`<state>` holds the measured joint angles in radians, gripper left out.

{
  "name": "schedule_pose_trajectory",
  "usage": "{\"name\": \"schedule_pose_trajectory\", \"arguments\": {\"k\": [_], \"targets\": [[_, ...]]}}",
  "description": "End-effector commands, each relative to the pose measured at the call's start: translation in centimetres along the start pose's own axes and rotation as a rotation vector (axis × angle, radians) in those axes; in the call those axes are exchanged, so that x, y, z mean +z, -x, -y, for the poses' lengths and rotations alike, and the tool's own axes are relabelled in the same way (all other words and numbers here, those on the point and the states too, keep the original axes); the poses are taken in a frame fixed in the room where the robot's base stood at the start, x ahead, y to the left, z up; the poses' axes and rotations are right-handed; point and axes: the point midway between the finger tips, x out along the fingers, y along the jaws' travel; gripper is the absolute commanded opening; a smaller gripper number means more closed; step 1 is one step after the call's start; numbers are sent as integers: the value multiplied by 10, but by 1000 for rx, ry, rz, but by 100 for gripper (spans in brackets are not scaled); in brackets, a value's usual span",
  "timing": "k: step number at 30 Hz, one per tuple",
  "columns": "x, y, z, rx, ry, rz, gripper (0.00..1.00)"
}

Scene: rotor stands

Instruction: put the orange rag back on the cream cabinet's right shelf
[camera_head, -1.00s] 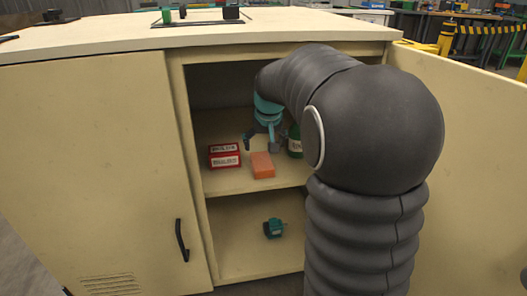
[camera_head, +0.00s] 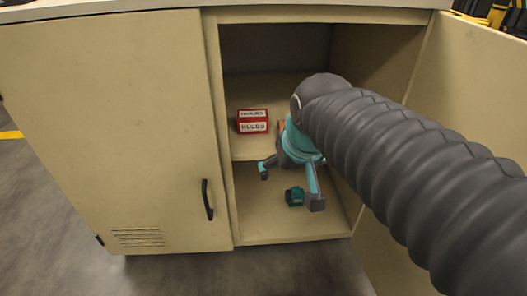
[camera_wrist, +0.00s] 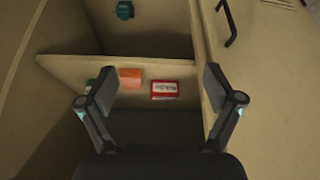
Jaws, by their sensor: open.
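The orange rag (camera_wrist: 130,78), a small folded block, lies on the upper right shelf (camera_head: 243,148) of the cream cabinet (camera_head: 110,120). In the head view only a sliver of the rag (camera_head: 282,126) shows beside my gripper, which hides the rest. My gripper (camera_head: 290,188) is open and empty, in front of the cabinet opening. The wrist view looks in upside down, and the open fingers (camera_wrist: 160,85) frame the shelf with nothing between them. The rag is apart from both fingers.
A red rules box (camera_head: 253,121) stands beside the rag on the shelf. A teal item (camera_head: 295,196) sits in the lower compartment. A green thing (camera_wrist: 91,86) is partly hidden by a finger. The right door (camera_head: 470,90) is open; the left door is shut.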

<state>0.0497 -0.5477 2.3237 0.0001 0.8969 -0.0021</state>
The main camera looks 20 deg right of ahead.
Motion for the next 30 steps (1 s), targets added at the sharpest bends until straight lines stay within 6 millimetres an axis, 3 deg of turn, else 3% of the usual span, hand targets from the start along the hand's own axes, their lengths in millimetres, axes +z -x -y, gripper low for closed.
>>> {"name": "schedule_pose_trajectory", "arguments": {"k": [1, 4, 10, 21, 27, 30], "targets": [[18, 3, 4, -6, 11, -9, 91], [45, 4, 9, -14, 26, -17, 91], [72, 2, 12, -22, 41, -24, 91], [73, 4, 12, -23, 42, -23, 91], [60, 30, 12, -23, 42, -23, 91], [52, 45, 12, -23, 42, -23, 68]]}}
